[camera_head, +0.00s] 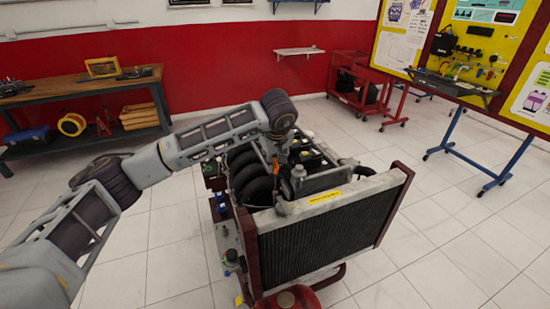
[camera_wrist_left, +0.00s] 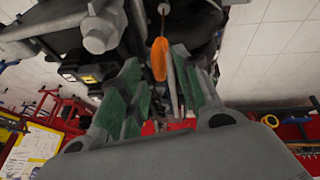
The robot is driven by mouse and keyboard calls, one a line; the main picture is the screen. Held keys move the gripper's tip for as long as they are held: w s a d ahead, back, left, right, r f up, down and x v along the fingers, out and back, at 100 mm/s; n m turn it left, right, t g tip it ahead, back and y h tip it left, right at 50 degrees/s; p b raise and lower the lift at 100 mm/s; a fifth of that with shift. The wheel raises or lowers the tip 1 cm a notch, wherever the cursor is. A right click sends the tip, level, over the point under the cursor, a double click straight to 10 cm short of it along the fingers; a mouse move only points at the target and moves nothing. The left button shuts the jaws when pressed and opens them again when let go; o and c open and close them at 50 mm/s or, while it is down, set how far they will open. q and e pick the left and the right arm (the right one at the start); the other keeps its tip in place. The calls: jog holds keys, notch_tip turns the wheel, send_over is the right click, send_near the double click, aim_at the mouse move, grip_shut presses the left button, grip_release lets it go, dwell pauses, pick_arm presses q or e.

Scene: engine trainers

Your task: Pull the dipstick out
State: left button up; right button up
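The dipstick has an orange handle (camera_wrist_left: 160,58) that shows in the left wrist view, with a thin rod running up from it towards the engine. In the head view the orange handle (camera_head: 276,167) is a small spot under the end of my left arm. My left gripper (camera_wrist_left: 157,88) has green-padded fingers on both sides of the handle. The fingers look apart, with the handle in the gap, nearer the right-hand finger; I see no clear grip on it. The engine (camera_head: 258,177) stands behind a radiator (camera_head: 325,237). My right gripper is not in view.
Dark curved intake pipes (camera_head: 243,172) lie close beside the handle. A workbench (camera_head: 85,87) stands at the left, a red cart (camera_head: 367,97) at the back, and a yellow board (camera_head: 480,50) at the right. The tiled floor around the engine stand is mostly clear.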

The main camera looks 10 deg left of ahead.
pick_arm(q)
jog(key=v, duration=1.2)
jog(key=shift+d+f, duration=0.1)
dwell(0.4)
